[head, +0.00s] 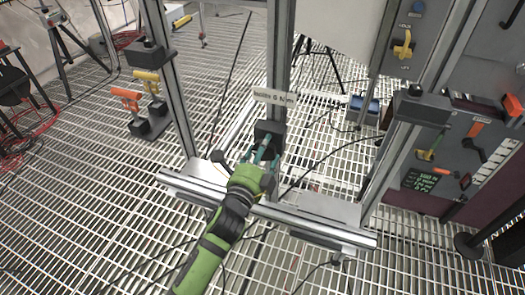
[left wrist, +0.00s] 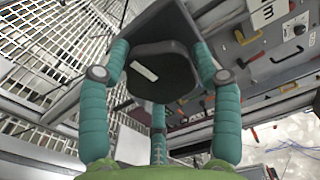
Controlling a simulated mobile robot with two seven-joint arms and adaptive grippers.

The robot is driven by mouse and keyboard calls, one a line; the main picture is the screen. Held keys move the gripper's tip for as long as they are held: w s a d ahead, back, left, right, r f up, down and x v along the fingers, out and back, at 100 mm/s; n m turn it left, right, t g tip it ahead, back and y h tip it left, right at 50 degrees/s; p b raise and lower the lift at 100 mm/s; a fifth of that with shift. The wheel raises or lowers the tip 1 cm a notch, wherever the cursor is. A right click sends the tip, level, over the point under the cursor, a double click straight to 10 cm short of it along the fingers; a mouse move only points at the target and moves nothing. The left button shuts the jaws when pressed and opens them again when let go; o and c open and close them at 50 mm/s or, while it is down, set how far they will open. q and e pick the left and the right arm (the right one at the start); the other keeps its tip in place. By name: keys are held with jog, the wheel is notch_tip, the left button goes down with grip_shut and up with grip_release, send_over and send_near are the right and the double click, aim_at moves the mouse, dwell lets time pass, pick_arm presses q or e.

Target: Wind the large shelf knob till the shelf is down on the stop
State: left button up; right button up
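The large knob (head: 270,130) is dark and sits on the middle metal post, just below a white label. In the left wrist view the knob (left wrist: 160,75) has a white mark on its face and a square dark block behind it. My left gripper (head: 262,155) has its teal fingers around the knob. In the left wrist view two fingers bend in against its sides and a third is at its near edge; exact contact is hard to see. I cannot tell which part is the shelf or where the stop is. My right gripper is not in view.
A horizontal metal rail (head: 330,228) crosses below the knob, between the side posts (head: 172,85). Dark blocks sit on the posts, one at the right (head: 422,107). Orange and yellow handles (head: 127,97) stand at the left. A grey panel (head: 470,140) is at the right. The floor is grating with cables.

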pick_arm(q)
jog(key=shift+w+a+r, duration=0.1)
jog(key=shift+a+r, duration=0.1)
dwell(0.3)
jog(key=shift+r+n+p, duration=0.1)
jog(key=shift+n+p, duration=0.2)
jog(key=shift+n, duration=0.2)
